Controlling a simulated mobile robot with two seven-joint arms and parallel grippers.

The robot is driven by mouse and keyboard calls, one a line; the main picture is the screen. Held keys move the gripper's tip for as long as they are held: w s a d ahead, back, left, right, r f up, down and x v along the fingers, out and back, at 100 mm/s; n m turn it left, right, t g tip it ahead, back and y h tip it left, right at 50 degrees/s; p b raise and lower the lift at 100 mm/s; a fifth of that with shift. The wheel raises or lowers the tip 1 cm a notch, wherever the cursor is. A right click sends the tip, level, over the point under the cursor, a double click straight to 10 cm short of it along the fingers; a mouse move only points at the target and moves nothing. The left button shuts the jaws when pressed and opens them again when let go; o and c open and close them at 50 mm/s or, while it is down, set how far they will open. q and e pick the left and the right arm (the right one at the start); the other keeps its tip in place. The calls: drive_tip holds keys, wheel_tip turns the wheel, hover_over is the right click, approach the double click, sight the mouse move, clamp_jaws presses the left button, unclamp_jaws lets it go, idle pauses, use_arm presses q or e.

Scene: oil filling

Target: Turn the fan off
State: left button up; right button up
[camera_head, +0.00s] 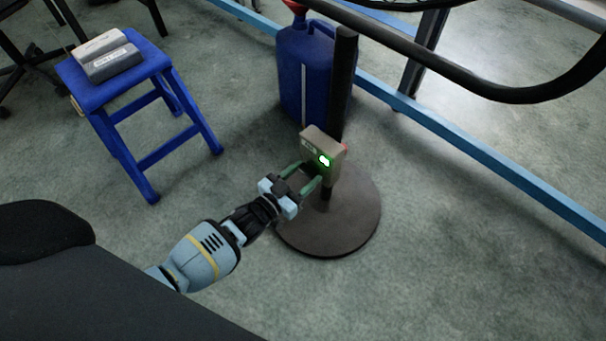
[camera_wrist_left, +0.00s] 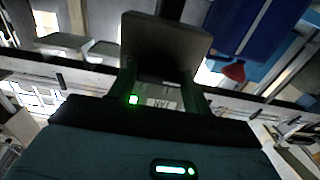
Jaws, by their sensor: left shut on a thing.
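The fan's switch box (camera_head: 316,147) is a small grey-beige box on a dark pole above a round dark base (camera_head: 335,228). A green light (camera_head: 323,160) glows on it, and a small red part shows at its right edge. My left gripper (camera_head: 304,176) reaches it from the lower left, with its green fingers against the box. In the left wrist view, the box (camera_wrist_left: 165,45) sits between the fingertips (camera_wrist_left: 160,88), with a green glow and a small label near them. The gripper is shut on the box. The right gripper is not in view.
A blue stool (camera_head: 150,75) with two grey boxes (camera_head: 110,58) stands at the upper left. A blue canister (camera_head: 305,75) stands behind the pole. A blue rail (camera_head: 470,150) and a dark curved bar (camera_head: 480,88) cross the right. The floor at lower right is clear.

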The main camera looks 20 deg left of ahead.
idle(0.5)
use_arm(q)
drive_tip(key=o, duration=1)
drive_tip(key=shift+s, duration=0.1)
drive_tip(key=shift+p+v, duration=1.25)
drive_tip(key=shift+v, duration=2.6)
